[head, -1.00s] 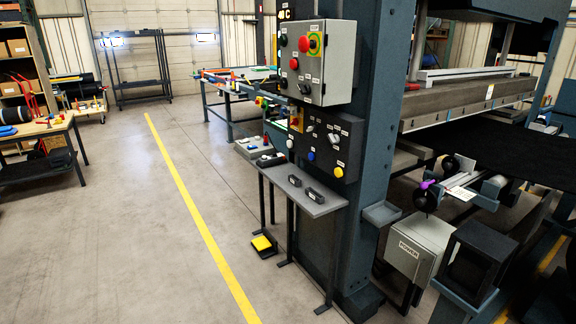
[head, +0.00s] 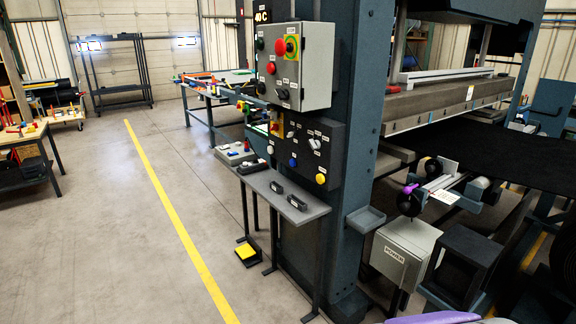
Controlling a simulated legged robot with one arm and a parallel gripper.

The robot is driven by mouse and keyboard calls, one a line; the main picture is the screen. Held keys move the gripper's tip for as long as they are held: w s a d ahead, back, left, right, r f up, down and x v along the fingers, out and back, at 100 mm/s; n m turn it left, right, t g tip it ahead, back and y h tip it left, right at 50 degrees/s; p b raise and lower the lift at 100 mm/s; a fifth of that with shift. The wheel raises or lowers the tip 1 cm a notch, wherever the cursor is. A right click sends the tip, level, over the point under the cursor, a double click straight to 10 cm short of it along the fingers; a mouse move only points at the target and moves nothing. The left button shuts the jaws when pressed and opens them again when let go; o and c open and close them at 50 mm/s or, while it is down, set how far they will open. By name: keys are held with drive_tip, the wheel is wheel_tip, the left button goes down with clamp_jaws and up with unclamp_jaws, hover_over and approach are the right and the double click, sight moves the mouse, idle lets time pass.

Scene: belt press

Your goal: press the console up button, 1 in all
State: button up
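A grey control box (head: 304,78) on the blue press column carries a red mushroom button (head: 293,45) on a yellow-green plate, a green button (head: 279,46), a red button (head: 271,68) and black controls. A black panel (head: 330,150) below it has knobs, a white button (head: 270,149), a blue button (head: 293,162) and a yellow button (head: 320,179). A small grey console (head: 235,153) with several small buttons sits left of the panel. Labels are too small to read, so I cannot tell which button is marked up.
A grey shelf (head: 297,208) with two black handles juts out below the panel. A yellow foot pedal (head: 246,251) stands on the floor. A grey power box (head: 404,248) is at right. Open floor lies left, with a yellow line (head: 180,230).

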drive_tip(key=shift+d, duration=0.1)
drive_tip(key=shift+c, duration=1.4)
drive_tip(key=shift+a, duration=0.4)
clamp_jaws()
drive_tip(key=shift+d, duration=0.25)
drive_tip(key=shift+a, duration=0.1)
